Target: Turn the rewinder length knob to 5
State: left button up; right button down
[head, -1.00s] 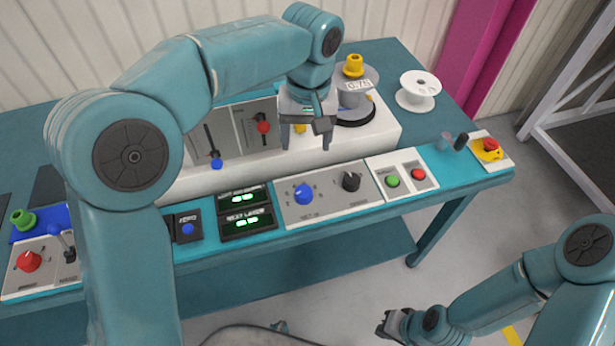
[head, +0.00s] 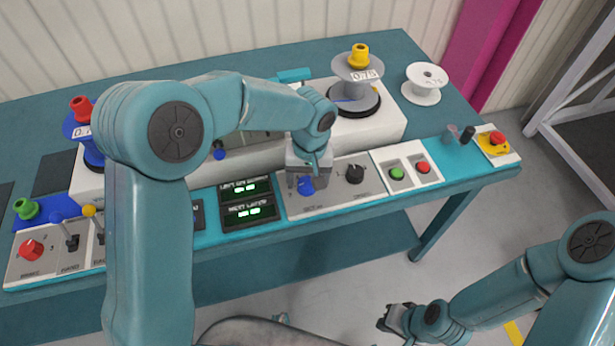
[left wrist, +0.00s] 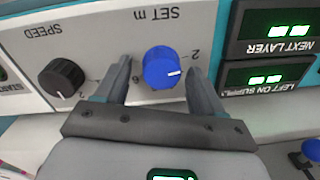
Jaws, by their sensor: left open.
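The blue length knob (head: 305,187) sits on the grey front panel, right of two green-lit displays. In the left wrist view the blue knob (left wrist: 160,68), labelled "SET m", shows upside down, and its white pointer line faces right in that picture. My left gripper (head: 306,178) is over it, its open fingers one on each side of the knob in the wrist view, with a gap on both sides. Some scale numbers are hidden or too small to read. My right gripper (head: 394,318) is low, off the table's front; its jaws are unclear.
A black speed knob (head: 355,174) is just right of the blue knob. Green (head: 397,173) and red (head: 423,168) buttons and a yellow-based emergency stop (head: 496,140) are farther right. A reel with a yellow top (head: 358,68) and a white spool (head: 424,82) stand behind.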

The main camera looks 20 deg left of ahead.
pick_arm(q)
jog(key=shift+s, duration=0.1)
jog(key=shift+c, duration=0.4)
jog(key=c, duration=1)
